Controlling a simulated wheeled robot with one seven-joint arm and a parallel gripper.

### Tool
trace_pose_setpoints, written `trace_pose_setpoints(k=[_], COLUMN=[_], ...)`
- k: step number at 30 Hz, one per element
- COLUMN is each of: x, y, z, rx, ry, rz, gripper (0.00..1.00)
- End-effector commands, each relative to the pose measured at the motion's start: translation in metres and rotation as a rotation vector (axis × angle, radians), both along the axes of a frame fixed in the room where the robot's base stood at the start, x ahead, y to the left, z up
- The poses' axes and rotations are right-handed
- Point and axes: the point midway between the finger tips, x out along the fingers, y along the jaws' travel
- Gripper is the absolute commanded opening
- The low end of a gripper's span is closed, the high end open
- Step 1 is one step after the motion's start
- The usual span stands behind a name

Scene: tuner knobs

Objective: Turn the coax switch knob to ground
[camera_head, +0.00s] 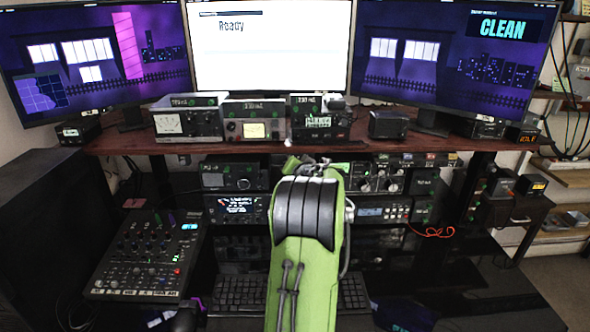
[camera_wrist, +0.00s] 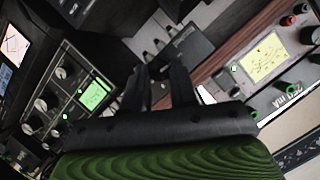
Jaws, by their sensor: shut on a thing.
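In the wrist view my gripper (camera_wrist: 160,76) shows as two dark fingers with a narrow gap between them. Their tips reach the equipment under the wooden shelf, and they are shut on what appears to be the coax switch knob. The knob is hidden by the fingers, so I cannot see its pointer or which way it is turned. A dark grey box (camera_wrist: 190,47) with small fittings beside it lies just beyond the fingertips; it may be the coax switch. In the head view my green arm covers the gripper and the knob.
The wooden shelf (camera_head: 240,146) runs above, carrying meter boxes such as the left one (camera_head: 187,120). Radio units stand on both sides of my arm, including one with a screen (camera_head: 237,207). A mixer (camera_head: 145,255) and keyboard (camera_head: 240,293) lie on the desk; red cable (camera_head: 437,232) hangs right.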

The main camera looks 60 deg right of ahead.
Motion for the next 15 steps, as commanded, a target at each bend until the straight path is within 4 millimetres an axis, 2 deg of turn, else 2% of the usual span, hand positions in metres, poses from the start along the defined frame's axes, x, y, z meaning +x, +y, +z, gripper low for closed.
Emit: trace_pose_setpoints(k=[10,11,15], x=[0.0002,0.0002,0.0001], y=[0.0011,0.0011,0.0007], z=[-0.0043,-0.0043,-0.0032], rx=[0.009,0.01,0.007], ry=[0.008,0.008,0.006], rz=[0.002,0.002,0.001], gripper=[0.0,0.28,0.5])
